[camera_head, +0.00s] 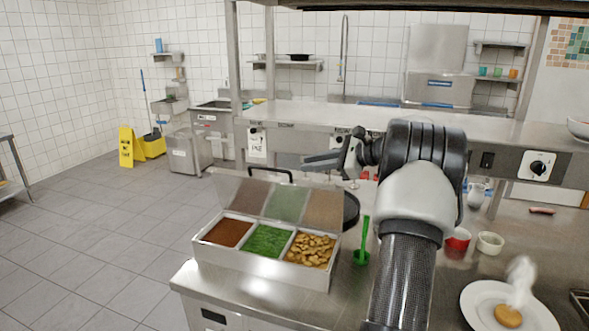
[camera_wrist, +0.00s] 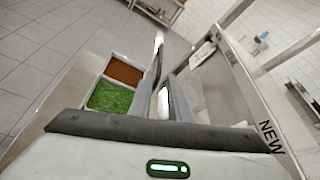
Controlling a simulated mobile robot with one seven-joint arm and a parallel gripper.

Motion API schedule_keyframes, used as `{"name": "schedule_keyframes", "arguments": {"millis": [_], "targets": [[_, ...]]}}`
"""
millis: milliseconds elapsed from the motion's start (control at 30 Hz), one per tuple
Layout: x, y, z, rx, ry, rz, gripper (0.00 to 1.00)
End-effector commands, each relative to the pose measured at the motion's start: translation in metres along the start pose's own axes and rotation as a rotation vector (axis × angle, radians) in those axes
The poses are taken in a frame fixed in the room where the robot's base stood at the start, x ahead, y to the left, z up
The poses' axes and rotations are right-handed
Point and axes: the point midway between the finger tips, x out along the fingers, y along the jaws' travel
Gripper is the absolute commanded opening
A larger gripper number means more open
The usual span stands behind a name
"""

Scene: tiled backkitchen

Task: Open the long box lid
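The long box (camera_head: 262,265) stands on the steel counter, with three filled compartments: brown powder (camera_head: 227,232), chopped greens (camera_head: 268,240) and light brown chunks (camera_head: 311,249). Its see-through lid (camera_head: 287,200) stands raised along the box's far side, leaving the compartments uncovered from above. A black handle (camera_head: 270,172) shows at the lid's top edge. My gripper (camera_head: 318,161) is above and behind the lid's right part, pointing left. I cannot tell whether it touches the lid. In the wrist view the brown powder (camera_wrist: 124,71) and greens (camera_wrist: 109,97) lie left of the fingers; the finger gap is unclear.
A green scoop (camera_head: 362,245) stands right of the box, and a dark round pan (camera_head: 349,210) lies behind it. A red bowl (camera_head: 458,238), a white bowl (camera_head: 490,242) and a white plate (camera_head: 478,301) are further right. A steel shelf (camera_head: 400,118) runs behind my gripper.

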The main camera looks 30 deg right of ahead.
Motion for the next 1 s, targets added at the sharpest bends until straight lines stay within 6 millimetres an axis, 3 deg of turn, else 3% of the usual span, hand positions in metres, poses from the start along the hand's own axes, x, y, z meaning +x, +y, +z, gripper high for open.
{"name": "schedule_keyframes", "arguments": {"millis": [100,267,1000], "targets": [[-0.017,0.000,0.000,0.000,0.000,-0.001,0.17],[-0.026,0.000,0.000,0.000,-0.001,0.000,0.17],[-0.027,0.000,0.000,0.000,0.000,0.000,0.17]]}}
